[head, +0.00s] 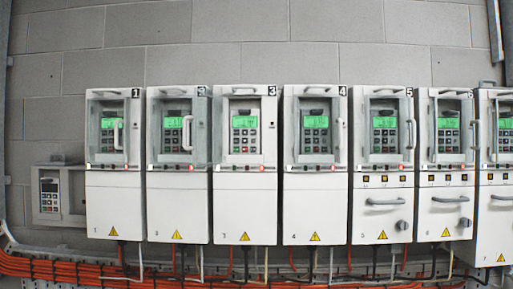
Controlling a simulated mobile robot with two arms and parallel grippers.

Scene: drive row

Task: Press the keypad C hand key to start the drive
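A row of white drive cabinets hangs on the wall, with black numbers at their top right corners. Each has a keypad with a green screen and dark keys in a recess: on cabinet 1 (108,132), cabinet 2 (173,132), cabinet 3 (245,134), cabinet 4 (314,134), cabinet 5 (384,134) and cabinet 6 (448,134). Another keypad (504,134) is partly cut off at the right edge. I cannot read a letter C or single key labels. Neither of my grippers is in view.
A smaller grey box (49,208) with a dark-screened keypad sits low at the left. Pale handles stand at several keypad recesses. Cabinet 5 has a lower handle (384,202) and a rotary knob (402,225). Orange cables (60,267) run below the row.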

